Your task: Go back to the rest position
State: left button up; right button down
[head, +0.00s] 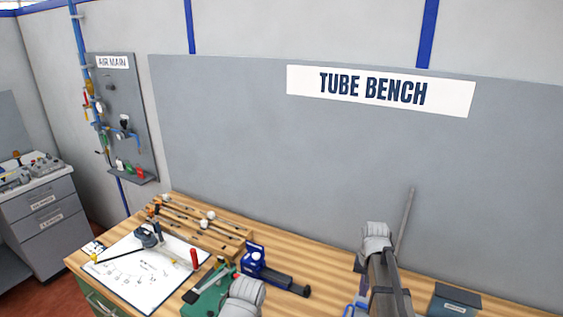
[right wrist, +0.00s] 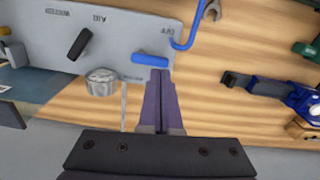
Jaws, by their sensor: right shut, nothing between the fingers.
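My right gripper (right wrist: 160,76) is shut and empty in the right wrist view. Its fingers point at the edge of a grey panel (right wrist: 125,26), close to a blue handle (right wrist: 150,58); I cannot tell whether they touch it. In the head view, my right arm stands over the right part of the wooden bench (head: 325,270), and its fingers cannot be made out. A pale grey rounded part, seemingly of my left arm, shows at the lower middle of the head view. My left gripper is not in view.
The panel carries a round gauge (right wrist: 102,81) and a black lever (right wrist: 79,43). A wrench (right wrist: 212,10) lies nearby. The bench also holds a white drawing sheet (head: 150,275), a blue tool (head: 255,262) and a dark blue-grey box (head: 455,301). A grey wall board stands behind.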

jog(key=s+a+f+n+b, duration=0.4)
jog(key=s+a, duration=0.4)
jog(key=a, duration=0.3)
jog(key=s+a+f+n+h+b, duration=0.1)
jog(key=s+a+f+n+b, duration=0.3)
jog(key=s+a, duration=0.4)
jog(key=a+f+n, duration=0.1)
jog(key=a, duration=0.3)
jog(key=shift+s+a+f+b, duration=0.15)
jog(key=shift+a+f+b, duration=0.1)
jog(key=shift+a+b, duration=0.05)
